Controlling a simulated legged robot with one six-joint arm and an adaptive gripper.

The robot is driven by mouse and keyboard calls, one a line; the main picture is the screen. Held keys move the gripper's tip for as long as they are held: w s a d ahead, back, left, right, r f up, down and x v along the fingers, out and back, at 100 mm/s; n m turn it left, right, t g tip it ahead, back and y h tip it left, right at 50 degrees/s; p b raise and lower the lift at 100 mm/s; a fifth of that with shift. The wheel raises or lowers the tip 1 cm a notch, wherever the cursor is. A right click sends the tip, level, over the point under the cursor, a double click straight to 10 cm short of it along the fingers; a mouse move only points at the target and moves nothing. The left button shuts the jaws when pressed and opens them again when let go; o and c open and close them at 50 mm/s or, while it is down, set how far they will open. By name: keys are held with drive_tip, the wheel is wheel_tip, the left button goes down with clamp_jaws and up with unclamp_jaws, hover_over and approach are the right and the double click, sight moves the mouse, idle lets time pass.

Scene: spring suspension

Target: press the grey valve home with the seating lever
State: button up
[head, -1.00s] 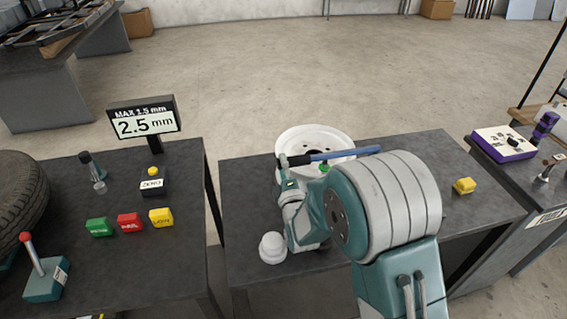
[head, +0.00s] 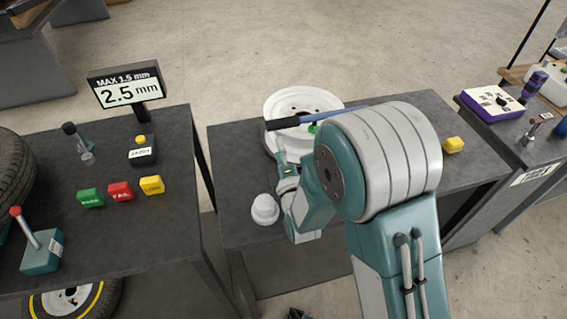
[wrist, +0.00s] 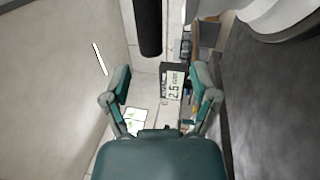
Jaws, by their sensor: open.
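The seating lever (head: 325,116), a blue bar with a black grip, lies across the white wheel rim (head: 275,105). Its right part passes behind my arm. My gripper (wrist: 162,75) is open, its two teal fingers spread wide with nothing between them. In the wrist view a black cylinder, which looks like the lever's grip (wrist: 150,25), is ahead of the fingertips and apart from them. In the head view my gripper is just below the grip's left end. A green part (head: 313,128) shows on the rim beside the lever. I cannot make out the grey valve.
The left bench holds a display (head: 128,88) reading 2.5 mm, coloured blocks and a red-knobbed stick (head: 38,250). A gap separates the benches.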

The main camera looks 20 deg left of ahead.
drive_tip(key=v, duration=0.5)
idle(0.8)
drive_tip(key=w+d+r+m+g+h, duration=0.2)
drive_tip(key=d+r+m+h, duration=0.25)
drive_tip(key=d+m, duration=0.3)
drive_tip(key=w+d+r+m+g+h, duration=0.25)
drive_tip(key=d+r+m, duration=0.3)
drive_tip(key=d, duration=0.35)
drive_tip(key=s+d+r+m+g+h, duration=0.1)
drive_tip(key=s+d+m+g+h, duration=0.1)
drive_tip(key=s+d+m, duration=0.4)
drive_tip(key=s+d+r+m+g+h, duration=0.2)
drive_tip(key=s+d+m+g, duration=0.2)
drive_tip(key=s, duration=1.1)
drive_tip(key=d+m, duration=0.2)
drive_tip(key=d, duration=0.2)
drive_tip(key=shift+d+r+h, duration=0.3)
